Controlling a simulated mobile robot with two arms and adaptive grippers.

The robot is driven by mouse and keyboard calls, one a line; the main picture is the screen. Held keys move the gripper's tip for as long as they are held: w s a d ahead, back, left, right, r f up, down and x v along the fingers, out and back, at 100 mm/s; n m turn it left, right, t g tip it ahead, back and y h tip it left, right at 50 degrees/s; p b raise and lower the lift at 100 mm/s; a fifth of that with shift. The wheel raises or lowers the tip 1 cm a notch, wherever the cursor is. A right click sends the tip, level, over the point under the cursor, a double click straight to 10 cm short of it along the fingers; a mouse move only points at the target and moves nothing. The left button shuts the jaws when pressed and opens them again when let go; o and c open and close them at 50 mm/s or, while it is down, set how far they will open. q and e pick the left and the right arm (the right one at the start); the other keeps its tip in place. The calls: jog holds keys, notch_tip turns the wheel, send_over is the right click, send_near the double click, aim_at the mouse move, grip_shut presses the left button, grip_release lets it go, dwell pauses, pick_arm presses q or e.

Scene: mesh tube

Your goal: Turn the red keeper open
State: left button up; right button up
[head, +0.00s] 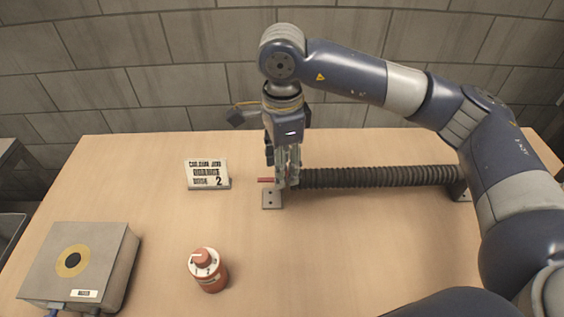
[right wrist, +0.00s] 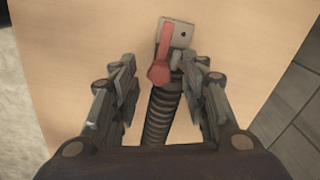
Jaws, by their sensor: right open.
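The red keeper (right wrist: 164,58) shows in the right wrist view as a flat red lever with a wider rounded end, lying along a small grey metal bracket (right wrist: 181,33). In the head view only a short red piece (head: 265,180) pokes out left of my gripper. A black ribbed tube (head: 380,177) runs right from the bracket; it also shows in the right wrist view (right wrist: 160,115). My right gripper (head: 287,180) points down over the bracket end of the tube. Its open fingers (right wrist: 158,72) stand either side of the keeper's wide end. The head view hides their contact.
A small sign (head: 207,174) stands left of the bracket. A red knobbed cylinder (head: 210,275) stands at the front. A grey box with a yellow ring (head: 112,270) is at front left. A dark support (head: 459,188) holds the tube's right end. The table (head: 350,250) is clear before the tube.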

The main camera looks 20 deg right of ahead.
notch_tip(320, 180, up, 12)
dwell(0.6)
